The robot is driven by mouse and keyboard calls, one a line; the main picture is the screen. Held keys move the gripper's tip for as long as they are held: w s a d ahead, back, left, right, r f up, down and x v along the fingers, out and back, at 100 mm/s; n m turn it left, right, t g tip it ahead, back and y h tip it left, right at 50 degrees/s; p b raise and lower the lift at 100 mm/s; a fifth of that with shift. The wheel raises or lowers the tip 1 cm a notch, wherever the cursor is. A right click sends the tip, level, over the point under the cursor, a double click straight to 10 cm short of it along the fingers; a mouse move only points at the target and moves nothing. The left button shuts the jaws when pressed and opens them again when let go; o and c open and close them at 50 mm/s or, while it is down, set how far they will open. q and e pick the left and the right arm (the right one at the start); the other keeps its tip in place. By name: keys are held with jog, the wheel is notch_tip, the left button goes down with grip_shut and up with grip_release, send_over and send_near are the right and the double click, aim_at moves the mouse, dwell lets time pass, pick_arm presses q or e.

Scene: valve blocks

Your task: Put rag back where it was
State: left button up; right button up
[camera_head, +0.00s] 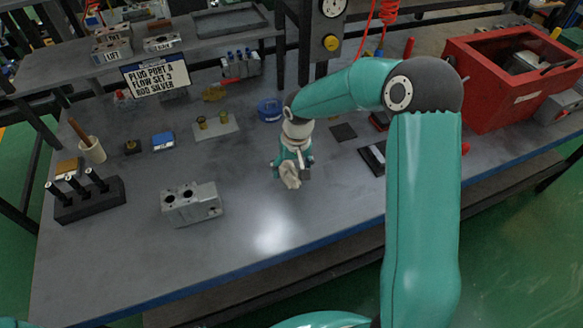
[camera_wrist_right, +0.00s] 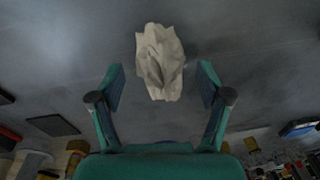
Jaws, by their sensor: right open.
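The rag (camera_head: 290,174) is a crumpled, off-white cloth at the middle of the grey workbench in the head view. It also shows in the right wrist view (camera_wrist_right: 160,62), just beyond and between my fingertips. My right gripper (camera_head: 294,168) points down at the rag; in the wrist view its fingers (camera_wrist_right: 161,84) are spread open with a gap on both sides of the rag. A soft shadow lies beside the rag, and it seems to rest on the bench. My left gripper is not in view.
A grey valve block (camera_head: 191,204) stands to the left. A red box (camera_head: 508,75) stands at right. The bench front is clear.

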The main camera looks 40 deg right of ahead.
aim_at(295, 172)
notch_tip(295, 172, up, 12)
jog(key=s, duration=0.1)
jog(key=shift+d, duration=0.25)
dwell(0.5)
